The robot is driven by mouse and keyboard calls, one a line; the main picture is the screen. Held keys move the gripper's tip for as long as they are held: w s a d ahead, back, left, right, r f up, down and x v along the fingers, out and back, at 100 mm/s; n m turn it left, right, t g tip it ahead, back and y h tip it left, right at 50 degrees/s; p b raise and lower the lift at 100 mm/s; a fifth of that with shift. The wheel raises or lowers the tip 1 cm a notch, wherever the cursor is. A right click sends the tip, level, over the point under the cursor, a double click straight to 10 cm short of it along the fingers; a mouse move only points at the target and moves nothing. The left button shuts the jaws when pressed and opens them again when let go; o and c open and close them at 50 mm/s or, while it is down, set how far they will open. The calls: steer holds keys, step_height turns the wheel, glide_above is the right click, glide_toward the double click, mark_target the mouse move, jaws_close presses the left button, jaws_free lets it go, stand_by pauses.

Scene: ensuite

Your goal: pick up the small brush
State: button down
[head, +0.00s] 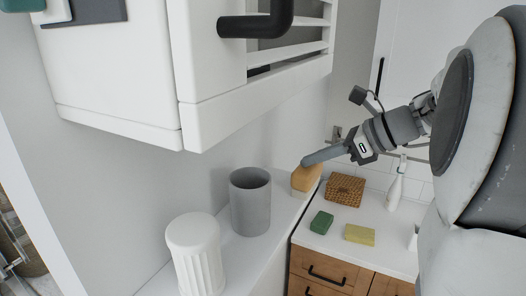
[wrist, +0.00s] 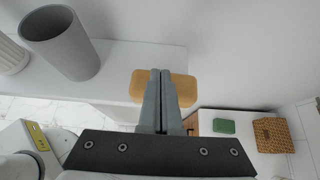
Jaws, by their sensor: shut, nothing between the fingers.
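The small brush, which I take to be the tan wooden block with rounded corners (head: 306,181), stands on the white ledge at its far end. It also shows in the wrist view (wrist: 185,91), partly hidden behind my fingers. My gripper (head: 306,163) is shut and empty, with its fingertips right at the top of the brush. In the wrist view the two fingers of my gripper (wrist: 161,72) lie side by side across the middle of the brush. I cannot tell whether they touch it.
A grey cup (head: 250,203) and a white ribbed container (head: 195,252) stand on the ledge. A wall cabinet (head: 120,70) hangs above. On the lower counter are a green block (head: 321,222), a yellow sponge (head: 359,235), a wicker box (head: 345,189) and a white bottle (head: 395,190).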

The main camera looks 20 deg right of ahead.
steer(key=shift+s+d+f, duration=0.1)
steer(key=shift+s+f, duration=0.05)
steer(key=shift+f, duration=0.15)
steer(key=shift+d+r+p, duration=0.1)
steer(key=shift+r+p, duration=0.65)
steer(key=shift+p, duration=0.2)
steer(key=shift+r+p, duration=0.1)
steer(key=shift+p, duration=0.35)
